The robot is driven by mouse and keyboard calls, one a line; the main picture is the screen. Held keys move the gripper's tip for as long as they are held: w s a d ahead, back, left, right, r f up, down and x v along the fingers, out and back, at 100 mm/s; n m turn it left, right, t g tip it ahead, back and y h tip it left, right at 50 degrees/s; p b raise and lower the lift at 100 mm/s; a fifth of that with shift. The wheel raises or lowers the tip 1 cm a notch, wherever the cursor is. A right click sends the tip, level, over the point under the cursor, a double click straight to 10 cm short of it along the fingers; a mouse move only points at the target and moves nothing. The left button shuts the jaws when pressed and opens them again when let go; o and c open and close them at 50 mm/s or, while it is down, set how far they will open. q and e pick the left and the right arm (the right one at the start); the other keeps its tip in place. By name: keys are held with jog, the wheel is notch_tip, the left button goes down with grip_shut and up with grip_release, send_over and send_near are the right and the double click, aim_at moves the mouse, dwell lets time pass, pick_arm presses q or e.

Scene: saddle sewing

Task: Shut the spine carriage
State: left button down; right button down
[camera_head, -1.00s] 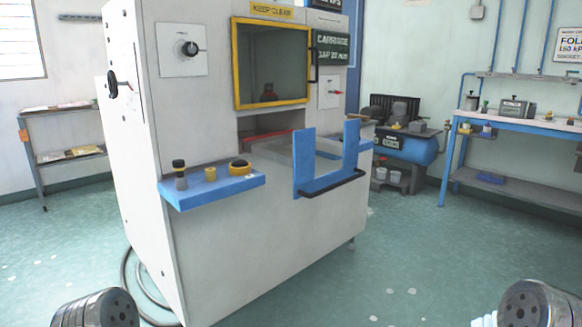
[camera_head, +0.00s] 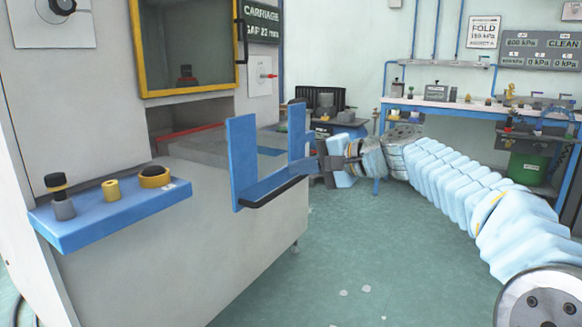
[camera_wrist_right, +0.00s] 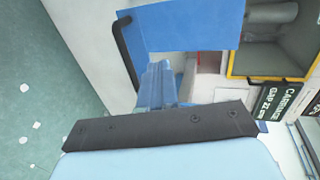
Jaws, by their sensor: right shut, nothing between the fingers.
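The spine carriage (camera_head: 243,165) has a blue U-shaped front plate with a black handle bar (camera_head: 268,196) along its lower edge. It stands out from the grey-white machine below the yellow-framed window. My right gripper (camera_head: 311,163) is shut and empty, close to the right upright of the plate; whether it touches cannot be told. In the right wrist view the blue finger tips (camera_wrist_right: 158,72) point towards the blue plate (camera_wrist_right: 195,22) and the black handle (camera_wrist_right: 126,50), with the fingers partly overlapping the plate's edge. My left gripper is not in view.
A blue shelf (camera_head: 112,219) with several small knobs and pots juts from the machine at left. A dark-topped blue unit (camera_head: 345,125) and a workbench (camera_head: 470,106) stand behind my right arm.

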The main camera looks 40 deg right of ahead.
send_near(250, 169)
jog(key=x, duration=0.5)
jog(key=shift+w+a+f+p, duration=0.15)
jog(key=shift+p, duration=0.2)
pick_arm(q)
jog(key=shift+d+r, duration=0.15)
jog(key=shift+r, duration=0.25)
pick_arm(e)
jog(key=shift+w+a, duration=0.2)
jog(key=shift+w, duration=0.3)
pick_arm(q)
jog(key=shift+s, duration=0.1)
